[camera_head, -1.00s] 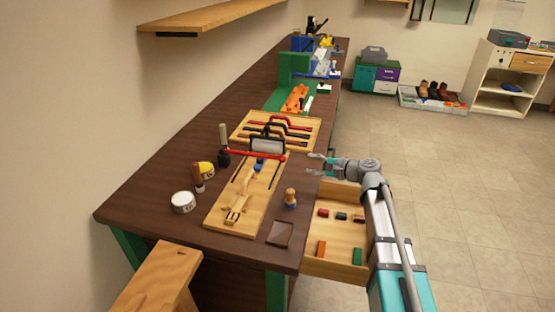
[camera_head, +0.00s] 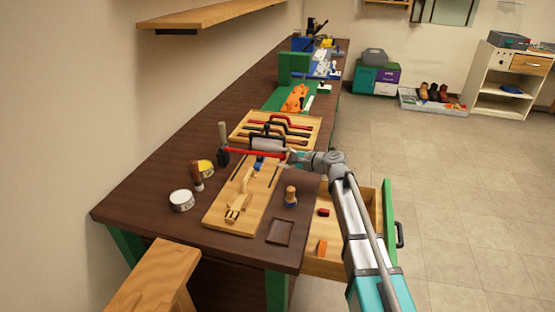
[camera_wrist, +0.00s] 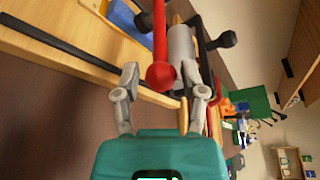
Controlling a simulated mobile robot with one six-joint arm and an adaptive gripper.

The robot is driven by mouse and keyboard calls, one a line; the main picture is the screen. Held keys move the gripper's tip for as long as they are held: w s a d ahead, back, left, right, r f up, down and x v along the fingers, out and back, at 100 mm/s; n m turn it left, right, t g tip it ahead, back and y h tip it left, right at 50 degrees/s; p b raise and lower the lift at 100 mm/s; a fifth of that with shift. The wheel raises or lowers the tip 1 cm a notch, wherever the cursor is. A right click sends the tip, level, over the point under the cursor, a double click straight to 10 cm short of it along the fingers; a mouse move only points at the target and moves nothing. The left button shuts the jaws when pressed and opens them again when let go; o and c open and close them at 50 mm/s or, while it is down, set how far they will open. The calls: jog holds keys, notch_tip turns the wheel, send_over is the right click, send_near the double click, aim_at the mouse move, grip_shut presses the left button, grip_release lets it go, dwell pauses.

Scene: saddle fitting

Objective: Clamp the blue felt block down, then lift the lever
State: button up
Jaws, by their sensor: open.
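The red lever (camera_head: 250,153) runs across the wooden fixture board (camera_head: 222,213) on the bench. Its round red knob shows in the wrist view (camera_wrist: 160,75), in line with the gap between my fingers. My gripper (camera_wrist: 165,88) is open at the knob end of the lever, with a finger on each side in the picture. I cannot tell whether either finger touches. The blue felt block (camera_head: 258,163) sits on the board below the lever in the head view, partly hidden. A blue patch also shows at the top of the wrist view (camera_wrist: 125,18). A grey roller (camera_wrist: 181,48) lies beside the lever.
A rack of black and red handles (camera_head: 280,128) stands just behind. A white tin (camera_head: 181,200), brushes and a wooden-topped tool (camera_head: 291,195) stand near the board. An open drawer (camera_head: 330,268) juts out under my arm.

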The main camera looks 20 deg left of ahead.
jog(key=shift+x, duration=1.35)
grip_shut()
